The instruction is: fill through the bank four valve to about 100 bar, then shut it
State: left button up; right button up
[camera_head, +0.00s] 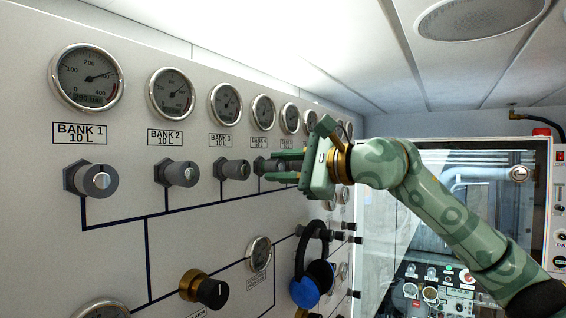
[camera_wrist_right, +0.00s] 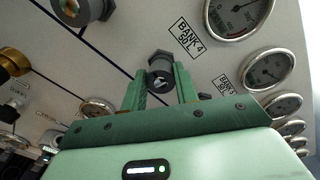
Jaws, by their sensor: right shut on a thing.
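The bank four valve is a grey knob (camera_head: 261,167) on the panel, below the gauge (camera_head: 263,111) labelled BANK 4. In the right wrist view the knob (camera_wrist_right: 161,77) sits between the two green fingers, below the BANK 4 label (camera_wrist_right: 187,37). My right gripper (camera_head: 277,165) is shut on this knob, and its fingers partly hide it in the head view. The bank four gauge also shows in the right wrist view (camera_wrist_right: 238,14), cut by the top edge; its reading is too small to tell. My left gripper is not in view.
Valve knobs for bank 1 (camera_head: 98,181), bank 2 (camera_head: 182,174) and bank 3 (camera_head: 237,169) line the panel to the left. A black knob (camera_head: 212,292) sticks out lower down. Blue ear defenders (camera_head: 306,290) hang below my right gripper.

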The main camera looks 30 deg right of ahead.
jog(key=n+p, duration=0.1)
jog(key=n, duration=0.4)
dwell(0.6)
jog(key=shift+n, duration=0.3)
jog(key=o, duration=1)
jog(key=shift+w+f, duration=0.1)
jog(key=shift+b+v, duration=3)
jog(key=shift+v, duration=5.15)
jog(key=shift+a, duration=0.2)
